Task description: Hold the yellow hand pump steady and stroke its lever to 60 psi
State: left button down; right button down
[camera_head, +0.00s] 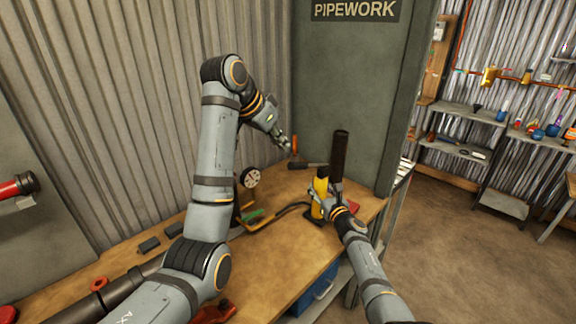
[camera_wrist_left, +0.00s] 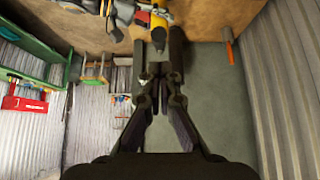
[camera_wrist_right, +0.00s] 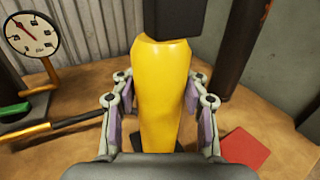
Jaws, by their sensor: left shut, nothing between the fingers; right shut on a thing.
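The yellow hand pump (camera_head: 320,188) stands upright on the workbench. My right gripper (camera_wrist_right: 157,90) is shut around its yellow body, one finger on each side. A black block (camera_wrist_right: 172,20) caps the pump in the right wrist view. A short dark bar (camera_head: 306,164) shows at the pump's top, and a tall black tube (camera_head: 338,155) stands beside it. I cannot tell which is the lever. My left gripper (camera_head: 288,147) is shut and empty, above and left of the pump. The round gauge (camera_wrist_right: 33,35) stands left of the pump; its reading is too small to tell.
A hose (camera_head: 275,213) runs over the wooden bench (camera_head: 300,250) from gauge to pump. A red block (camera_wrist_right: 245,147) lies right of the pump. An orange-handled object (camera_wrist_left: 228,48) is near my left gripper. A grey panel (camera_head: 345,90) stands behind. Shelves are at the far right.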

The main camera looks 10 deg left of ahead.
aim_at(288, 166)
pick_arm(q)
jog(key=shift+x, duration=3.55)
jog(key=shift+s+f, duration=0.1)
jog(key=shift+f, duration=2.15)
jog(key=shift+s+a+r, duration=0.25)
jog(key=shift+s+a, duration=0.2)
jog(key=shift+s, duration=0.15)
jog(key=shift+s+a+r, duration=0.3)
jog(key=shift+s+a, duration=0.1)
jog(key=shift+s, duration=0.2)
jog(key=shift+r, duration=0.1)
